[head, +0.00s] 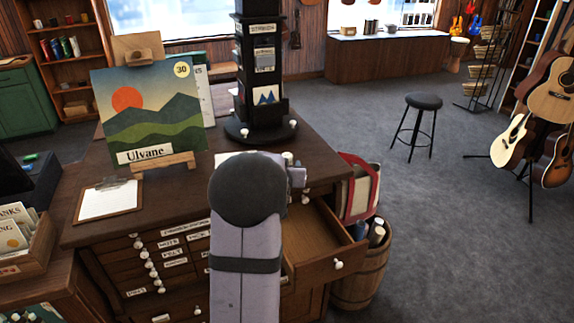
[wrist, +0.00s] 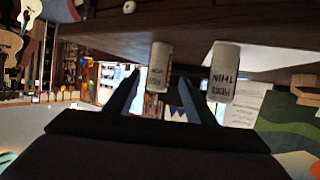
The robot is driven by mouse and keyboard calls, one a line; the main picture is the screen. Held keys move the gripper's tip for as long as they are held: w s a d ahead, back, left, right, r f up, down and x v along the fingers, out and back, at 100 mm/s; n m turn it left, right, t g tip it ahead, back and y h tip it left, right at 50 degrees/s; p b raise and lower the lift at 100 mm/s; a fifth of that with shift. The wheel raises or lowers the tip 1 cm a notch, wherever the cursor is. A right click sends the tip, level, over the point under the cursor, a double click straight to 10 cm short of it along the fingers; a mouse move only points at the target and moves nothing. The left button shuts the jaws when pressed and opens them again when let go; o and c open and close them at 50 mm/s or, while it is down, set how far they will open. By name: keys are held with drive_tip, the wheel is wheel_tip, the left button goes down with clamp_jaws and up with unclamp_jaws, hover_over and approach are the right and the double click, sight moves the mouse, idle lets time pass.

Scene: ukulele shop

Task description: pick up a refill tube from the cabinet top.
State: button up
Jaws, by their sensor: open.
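Two pale refill tubes with dark lettering show on the cabinet top (head: 85,232) in the wrist view, which is upside down: one left of centre (wrist: 158,66), one right of it (wrist: 222,74). My gripper (wrist: 160,78) is open and empty. Its fingers point toward the left tube, which appears in the gap between them; I cannot tell how far off it is. The right tube shows outside the right finger. In the head view my arm hides most of the tubes and the fingers; a small white tube top (head: 288,157) shows beside my wrist.
A black tower stand (head: 262,90), a painting (head: 150,112) on an easel and a clipboard (head: 108,200) stand or lie on the cabinet top. A drawer (head: 325,262) is pulled open at the right front. A barrel (head: 357,275) and a bag (head: 358,185) stand beside it.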

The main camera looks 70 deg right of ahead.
drive_tip(key=shift+f+p+x, duration=0.2)
drive_tip(key=shift+p+x, duration=1.05)
drive_tip(key=shift+x, duration=1.05)
drive_tip(key=shift+s+a, duration=0.1)
drive_tip(key=shift+s, duration=0.05)
drive_tip(key=shift+c, duration=0.4)
drive_tip(key=c, duration=1.1)
